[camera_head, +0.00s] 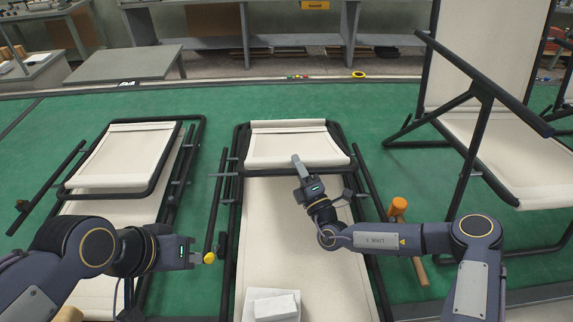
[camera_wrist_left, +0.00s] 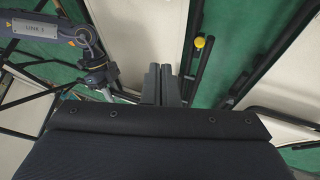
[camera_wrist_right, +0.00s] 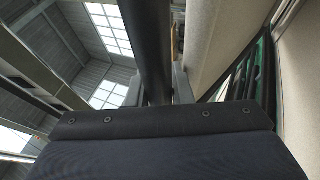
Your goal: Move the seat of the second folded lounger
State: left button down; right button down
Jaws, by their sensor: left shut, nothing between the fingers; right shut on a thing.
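The middle folded lounger has a cream seat panel (camera_head: 280,146) in a black tube frame, lying over its long cream fabric bed (camera_head: 268,225). My right gripper (camera_head: 298,165) is at the front bar of that seat frame, shut on the bar. In the right wrist view the black tube (camera_wrist_right: 150,45) runs between the fingers (camera_wrist_right: 160,90). My left gripper (camera_head: 197,257) is shut and empty, left of the lounger's left rail. In the left wrist view its fingers (camera_wrist_left: 162,82) are together, apart from a yellow knob (camera_wrist_left: 199,42). The knob also shows in the head view (camera_head: 209,258).
Another folded lounger (camera_head: 125,157) lies at the left and an unfolded one (camera_head: 505,155) stands at the right. An orange-headed mallet (camera_head: 398,206) lies right of the middle lounger. A white box (camera_head: 272,305) rests at its near end. Green floor (camera_head: 350,100) is clear behind.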

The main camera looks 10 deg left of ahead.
pick_arm(q)
jog(key=w+d+r+y, duration=0.1)
jog(key=w+r+y, duration=0.25)
jog(key=w, duration=0.95)
jog(key=w+d+r+t+y, duration=0.1)
jog(key=w+d+r+t, duration=0.15)
jog(key=w+d, duration=0.9)
jog(key=s+f+x, duration=0.1)
jog(key=s+x, duration=0.1)
jog(key=x, duration=1.1)
jog(key=shift+f, duration=0.2)
pick_arm(e)
jog(key=shift+r, duration=0.1)
pick_arm(q)
jog(key=shift+a+g, duration=0.1)
jog(key=shift+g, duration=0.15)
